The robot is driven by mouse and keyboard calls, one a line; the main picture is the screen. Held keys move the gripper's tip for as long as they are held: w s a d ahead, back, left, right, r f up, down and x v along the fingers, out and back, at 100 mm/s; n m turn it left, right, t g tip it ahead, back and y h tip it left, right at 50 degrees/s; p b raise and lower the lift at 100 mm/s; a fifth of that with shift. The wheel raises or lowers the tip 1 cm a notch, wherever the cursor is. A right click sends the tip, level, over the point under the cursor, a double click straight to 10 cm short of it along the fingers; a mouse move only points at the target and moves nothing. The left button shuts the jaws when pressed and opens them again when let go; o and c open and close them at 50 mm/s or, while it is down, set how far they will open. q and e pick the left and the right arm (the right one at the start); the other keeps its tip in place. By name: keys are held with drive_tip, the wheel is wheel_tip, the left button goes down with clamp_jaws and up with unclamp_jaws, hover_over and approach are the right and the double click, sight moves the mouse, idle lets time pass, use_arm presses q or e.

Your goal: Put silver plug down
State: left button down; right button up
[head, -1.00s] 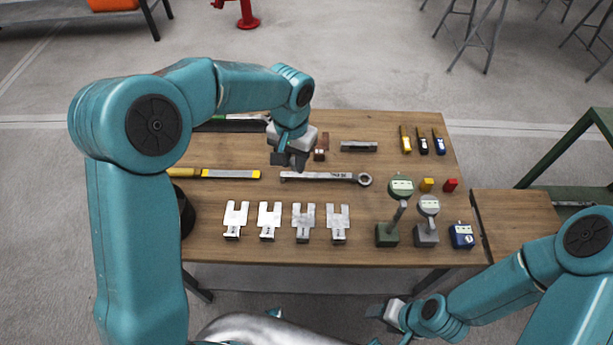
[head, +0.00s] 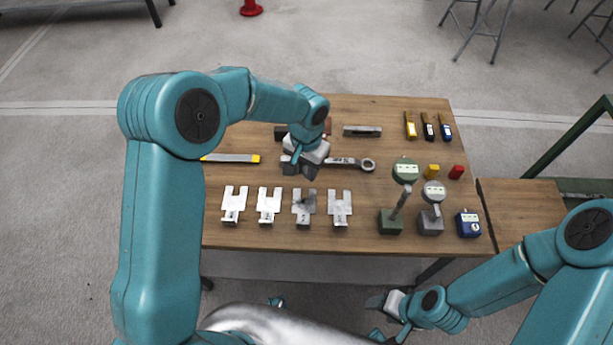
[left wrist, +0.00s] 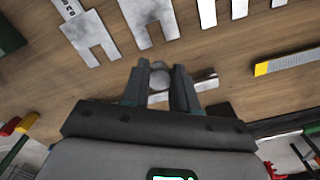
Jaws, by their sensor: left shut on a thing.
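My left gripper (head: 303,173) is over the wooden table, near the wrench and just behind the row of slotted metal plates. In the left wrist view, its two dark fingers (left wrist: 160,88) are shut on a small round grey piece, the silver plug (left wrist: 158,68). The plug is held above the table; its lower part is hidden by the fingers. In the head view the plug is too small to make out. My right gripper (head: 376,303) is low in front of the table's edge, away from the objects; its finger gap is unclear.
Several slotted plates (head: 269,205) line the table's (head: 365,238) front. A wrench (head: 350,163) lies behind them. Yellow (head: 432,171) and red (head: 456,172) blocks lie behind.

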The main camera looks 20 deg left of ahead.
sight(306, 171)
use_arm(q)
wheel_tip(306, 171, down, 4)
drive_tip(key=shift+s, duration=0.1)
drive_tip(key=shift+f+b, duration=0.1)
drive_tip(key=shift+b, duration=0.2)
drive_tip(key=c, duration=0.9)
unclamp_jaws()
drive_tip(key=shift+o, duration=0.2)
